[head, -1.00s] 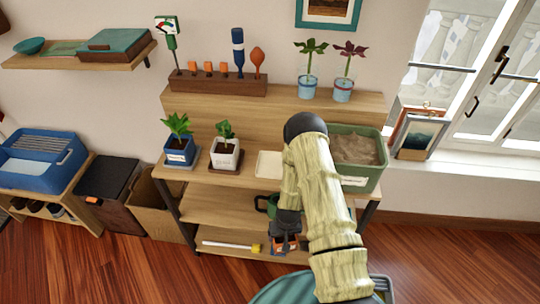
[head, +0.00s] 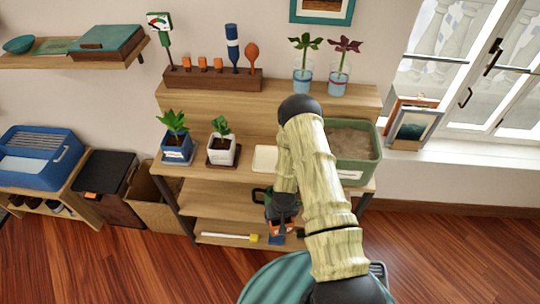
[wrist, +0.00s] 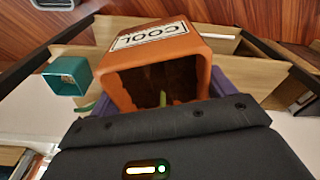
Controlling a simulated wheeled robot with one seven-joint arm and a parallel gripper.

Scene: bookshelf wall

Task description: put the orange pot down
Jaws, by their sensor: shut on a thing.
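The orange pot (wrist: 155,50) is large in the wrist view. It has a white label reading COOL and dark soil with a green leaf inside. My gripper (wrist: 160,98) is shut on it, with purple fingers along its two sides. In the head view my gripper (head: 281,206) hangs in front of the shelf unit, below its upper board. The pot (head: 284,227) is only a small orange patch there, mostly hidden by my gripper. A bare cream square saucer (head: 264,158) lies on the upper board, partly behind my arm.
A blue pot (head: 177,154) and a white pot (head: 221,154), both with plants, stand left of the cream saucer. A green planter of soil (head: 370,172) stands to its right. A yellow-headed tool (head: 232,236) lies on the bottom board.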

